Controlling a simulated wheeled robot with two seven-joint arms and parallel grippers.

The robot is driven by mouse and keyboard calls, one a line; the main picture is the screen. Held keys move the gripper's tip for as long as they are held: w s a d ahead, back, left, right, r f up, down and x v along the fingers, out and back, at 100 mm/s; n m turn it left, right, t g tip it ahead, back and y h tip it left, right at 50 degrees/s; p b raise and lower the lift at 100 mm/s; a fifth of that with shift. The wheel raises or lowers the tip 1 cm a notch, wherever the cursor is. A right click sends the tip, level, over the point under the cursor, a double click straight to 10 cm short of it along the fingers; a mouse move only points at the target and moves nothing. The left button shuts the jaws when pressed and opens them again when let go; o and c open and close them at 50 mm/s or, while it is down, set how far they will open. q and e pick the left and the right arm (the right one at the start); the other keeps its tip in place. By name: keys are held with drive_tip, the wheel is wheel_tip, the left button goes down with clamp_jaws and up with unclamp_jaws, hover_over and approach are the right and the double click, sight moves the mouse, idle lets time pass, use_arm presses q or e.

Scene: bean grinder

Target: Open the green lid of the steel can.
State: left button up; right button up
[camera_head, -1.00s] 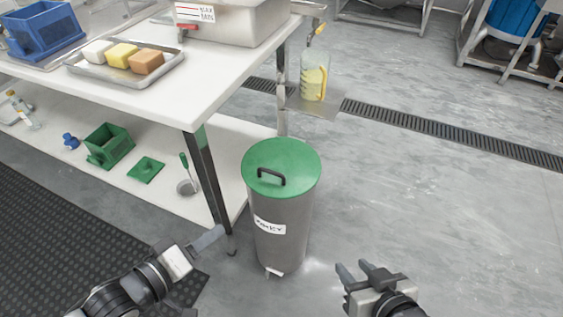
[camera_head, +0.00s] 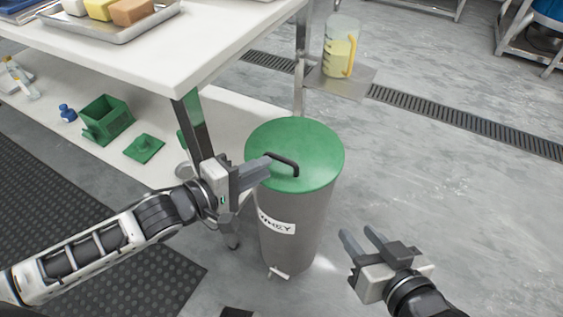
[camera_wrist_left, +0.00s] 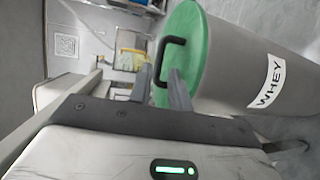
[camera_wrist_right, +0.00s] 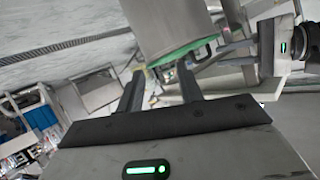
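The steel can (camera_head: 290,235) stands upright on the floor, with a white "WHEY" label. Its green lid (camera_head: 310,150) lies flat on top and has a black handle (camera_head: 284,162); the lid also shows in the left wrist view (camera_wrist_left: 186,30). My left gripper (camera_head: 257,171) is at the lid's left edge, close to the handle, with its fingers apart and nothing between them. In the left wrist view the handle (camera_wrist_left: 166,52) lies just past the fingertips. My right gripper (camera_head: 360,236) is open and empty, to the right of the can and below lid height.
A white table (camera_head: 200,55) with a lower shelf stands left of the can, its leg (camera_head: 196,125) close behind my left gripper. A jug with yellow contents (camera_head: 341,50) stands on a small plate behind. A floor drain (camera_head: 450,122) crosses behind; the floor to the right is clear.

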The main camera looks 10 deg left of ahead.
sight(279, 160)
use_arm(q)
drive_tip(key=b+x, duration=0.1)
drive_tip(key=x, duration=0.3)
drive_tip(key=shift+w+d+f, duration=0.1)
drive_tip(key=shift+w+d, duration=0.1)
drive_tip(key=shift+w, duration=0.1)
drive_tip(key=shift+w+d+f, duration=0.1)
drive_tip(key=shift+w+d, duration=0.35)
drive_tip(key=shift+w, duration=0.05)
use_arm(e)
drive_tip(key=shift+a+r+t+y, duration=0.3)
drive_tip(key=shift+r+t, duration=0.2)
drive_tip(key=shift+r, duration=0.25)
use_arm(q)
clamp_jaws()
use_arm(e)
drive_tip(key=shift+s, duration=0.1)
